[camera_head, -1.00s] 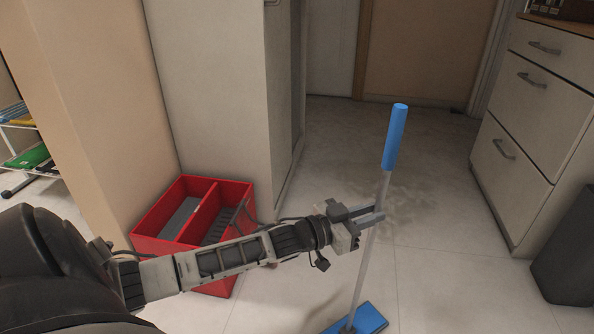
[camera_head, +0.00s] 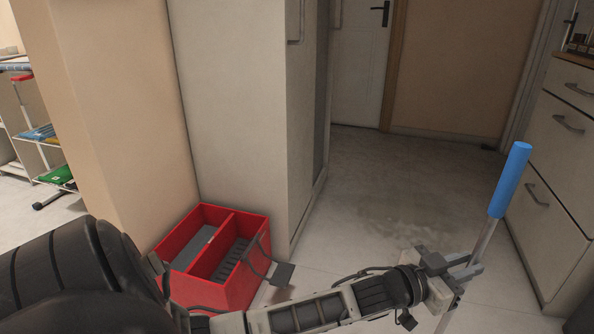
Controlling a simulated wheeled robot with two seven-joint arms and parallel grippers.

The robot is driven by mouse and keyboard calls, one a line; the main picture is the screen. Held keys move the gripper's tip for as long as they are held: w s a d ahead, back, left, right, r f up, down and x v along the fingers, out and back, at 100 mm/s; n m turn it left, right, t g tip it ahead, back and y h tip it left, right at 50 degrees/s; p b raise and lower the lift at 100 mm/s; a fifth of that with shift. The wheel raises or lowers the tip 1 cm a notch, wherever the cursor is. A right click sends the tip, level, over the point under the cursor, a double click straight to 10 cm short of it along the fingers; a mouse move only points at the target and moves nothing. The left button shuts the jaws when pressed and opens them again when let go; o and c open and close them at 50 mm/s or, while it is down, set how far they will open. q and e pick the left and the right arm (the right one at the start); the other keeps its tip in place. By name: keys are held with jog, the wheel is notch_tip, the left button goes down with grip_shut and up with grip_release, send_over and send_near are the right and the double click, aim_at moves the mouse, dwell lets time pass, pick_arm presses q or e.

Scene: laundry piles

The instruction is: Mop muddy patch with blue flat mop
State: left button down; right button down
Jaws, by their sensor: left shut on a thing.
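The blue flat mop (camera_head: 510,179) has a blue grip on a grey pole, which leans to the right at the right of the view. My left gripper (camera_head: 470,266) is shut on the pole below the blue grip. The mop head is out of view below the picture's bottom edge. The muddy patch (camera_head: 393,212) is a brownish smear on the pale floor, ahead of and to the left of the mop grip. My right gripper is not in view.
A red two-compartment bucket (camera_head: 262,218) stands left of my left forearm, by the tall cabinet (camera_head: 235,110). White drawers (camera_head: 548,175) stand at the right. A shelf rack (camera_head: 38,140) is at the far left. A white door (camera_head: 362,65) closes the back. The floor between is open.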

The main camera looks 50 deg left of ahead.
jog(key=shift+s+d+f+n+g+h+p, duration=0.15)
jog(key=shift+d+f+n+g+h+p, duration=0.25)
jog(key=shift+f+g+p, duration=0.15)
